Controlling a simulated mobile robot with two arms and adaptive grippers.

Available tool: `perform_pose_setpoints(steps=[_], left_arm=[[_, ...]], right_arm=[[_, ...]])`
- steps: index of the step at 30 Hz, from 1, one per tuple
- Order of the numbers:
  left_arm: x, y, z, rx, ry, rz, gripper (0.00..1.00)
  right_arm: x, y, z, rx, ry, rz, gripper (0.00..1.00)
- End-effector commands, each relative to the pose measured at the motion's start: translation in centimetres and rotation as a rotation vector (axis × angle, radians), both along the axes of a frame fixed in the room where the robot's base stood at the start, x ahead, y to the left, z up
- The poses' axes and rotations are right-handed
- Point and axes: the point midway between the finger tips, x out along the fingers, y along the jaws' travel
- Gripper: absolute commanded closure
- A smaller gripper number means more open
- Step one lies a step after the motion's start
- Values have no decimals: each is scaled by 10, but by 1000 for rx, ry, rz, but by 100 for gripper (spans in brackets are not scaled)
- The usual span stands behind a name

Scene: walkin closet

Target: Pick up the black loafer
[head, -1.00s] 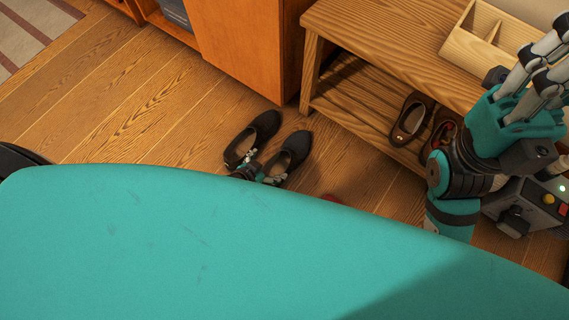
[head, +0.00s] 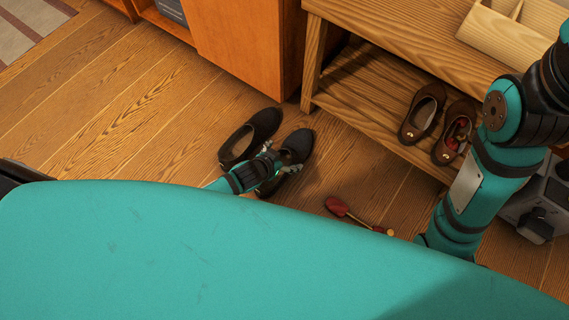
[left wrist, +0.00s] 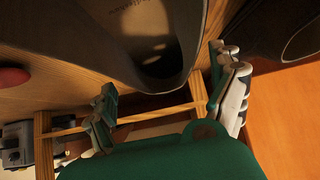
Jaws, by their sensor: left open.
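Two black loafers lie side by side on the wooden floor: the left one (head: 250,136) and the right one (head: 298,143). Another dark shoe (left wrist: 295,35) shows at the upper right there. Contact cannot be told. My right arm rises at the right of the head view; its gripper is out of frame.
A wooden bench (head: 385,45) stands at the upper right, with a brown pair of shoes (head: 422,112) on its lower shelf. An orange-brown cabinet (head: 245,50) is behind the loafers. A red item with a wooden handle (head: 342,208) lies on the floor. Floor to the left is clear.

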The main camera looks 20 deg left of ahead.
Motion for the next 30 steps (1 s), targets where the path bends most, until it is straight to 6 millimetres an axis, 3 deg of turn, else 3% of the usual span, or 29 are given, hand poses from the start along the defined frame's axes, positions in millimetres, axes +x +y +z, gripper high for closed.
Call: perform_pose_setpoints(steps=[10, 27, 30], left_arm=[[4, -2, -4, -1, 1, 0, 7], [3, -1, -4, 0, 2, -1, 82], [4, -2, -3, -1, -1, -1, 86]], right_arm=[[-4, 0, 2, -1, -15, -1, 100], [-4, 0, 2, -1, -16, 0, 100], [-4, 0, 2, -1, -16, 0, 100]])
